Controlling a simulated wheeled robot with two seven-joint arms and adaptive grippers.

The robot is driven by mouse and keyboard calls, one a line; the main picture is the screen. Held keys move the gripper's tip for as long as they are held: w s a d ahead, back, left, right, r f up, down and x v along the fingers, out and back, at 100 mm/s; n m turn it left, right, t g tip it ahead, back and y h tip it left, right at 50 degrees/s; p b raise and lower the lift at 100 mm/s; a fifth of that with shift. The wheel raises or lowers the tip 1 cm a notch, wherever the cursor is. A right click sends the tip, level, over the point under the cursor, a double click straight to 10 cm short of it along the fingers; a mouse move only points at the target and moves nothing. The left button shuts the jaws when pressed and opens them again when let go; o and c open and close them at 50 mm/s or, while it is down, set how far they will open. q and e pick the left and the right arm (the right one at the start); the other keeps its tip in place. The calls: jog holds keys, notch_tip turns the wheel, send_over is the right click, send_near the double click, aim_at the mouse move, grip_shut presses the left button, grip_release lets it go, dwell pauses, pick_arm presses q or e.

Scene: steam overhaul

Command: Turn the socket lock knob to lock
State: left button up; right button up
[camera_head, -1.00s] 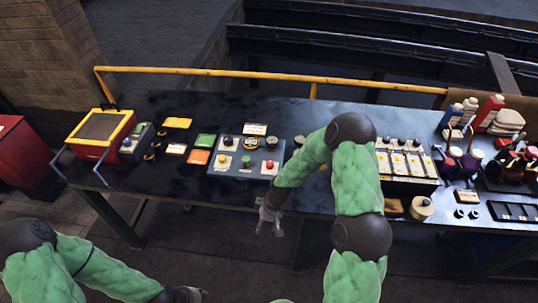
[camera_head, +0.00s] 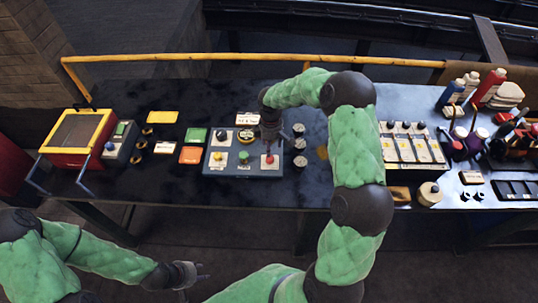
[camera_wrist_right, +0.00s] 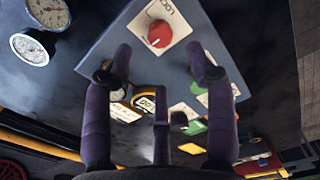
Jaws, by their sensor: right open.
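The control panel (camera_head: 232,171) is a blue-grey box with several coloured knobs on white plates. A red round knob (camera_wrist_right: 159,33) sits on a white plate marked "LOCK" in the right wrist view; in the head view the red knob (camera_head: 269,159) is at the panel's front right. My right gripper (camera_head: 269,132) is over the panel's right side, and its fingers (camera_wrist_right: 161,62) are spread and empty. The red knob shows beyond the gap between the fingertips, apart from them. My left gripper (camera_head: 190,272) hangs in front of the table, apart from the panel; its finger opening is unclear.
Coloured cards (camera_head: 190,155) and a red-yellow case (camera_head: 78,133) lie left. A yellow rail (camera_head: 200,57) runs along the table's back edge.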

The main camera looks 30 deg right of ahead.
aim_at(270, 160)
notch_tip(270, 160, down, 8)
jog(key=shift+w+r, duration=0.1)
jog(key=shift+w, duration=0.05)
dwell(0.3)
grip_shut()
